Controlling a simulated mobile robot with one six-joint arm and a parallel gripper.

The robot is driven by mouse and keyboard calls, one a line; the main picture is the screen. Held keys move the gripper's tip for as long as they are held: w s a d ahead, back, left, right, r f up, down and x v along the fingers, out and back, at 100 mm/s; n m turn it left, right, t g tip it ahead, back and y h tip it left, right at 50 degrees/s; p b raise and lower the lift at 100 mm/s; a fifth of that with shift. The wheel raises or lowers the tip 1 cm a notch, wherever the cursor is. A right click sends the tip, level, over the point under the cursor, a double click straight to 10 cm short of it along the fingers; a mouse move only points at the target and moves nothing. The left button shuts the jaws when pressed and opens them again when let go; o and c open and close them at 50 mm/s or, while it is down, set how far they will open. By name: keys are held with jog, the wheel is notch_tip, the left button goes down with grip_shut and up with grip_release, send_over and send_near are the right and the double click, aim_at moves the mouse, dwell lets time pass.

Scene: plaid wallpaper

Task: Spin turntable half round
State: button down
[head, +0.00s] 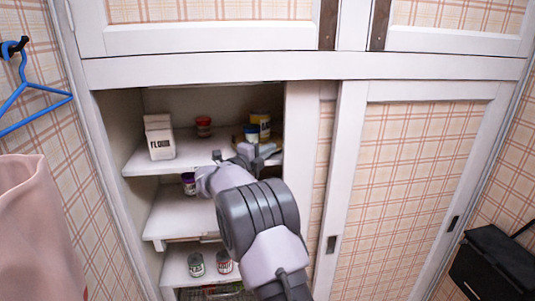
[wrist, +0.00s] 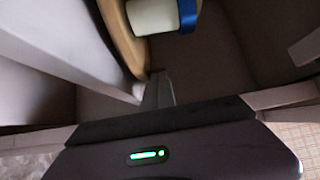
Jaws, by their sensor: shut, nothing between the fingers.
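The turntable (head: 237,139) is a tan wooden disc on the upper open shelf, mostly hidden behind my arm and the jars on it. Its curved rim also shows in the wrist view (wrist: 121,40). A jar with a blue lid (head: 251,134) and a yellow tin (head: 262,121) stand on it. The blue-lidded jar is at the top of the wrist view (wrist: 152,17). My gripper (wrist: 158,88) is shut and empty, with its fingertips close to the rim. I cannot tell whether they touch it. It also shows in the head view at the shelf front (head: 262,152).
A flour carton (head: 160,139) and a red-lidded jar (head: 204,127) stand left on the same shelf (head: 150,167). A purple-lidded jar (head: 188,184) is one shelf below. A sliding door (head: 410,190) closes off the right. A blue hanger (head: 30,92) hangs at left.

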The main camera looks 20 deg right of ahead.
aim_at(281, 155)
jog(key=shift+w+d+b, duration=0.15)
jog(key=shift+d+b, duration=0.35)
jog(key=shift+d, duration=0.9)
jog(key=shift+s+x, duration=0.2)
jog(key=shift+x, duration=0.9)
jog(key=shift+w+d, duration=0.1)
jog(key=shift+d, duration=0.25)
jog(key=shift+a, duration=0.1)
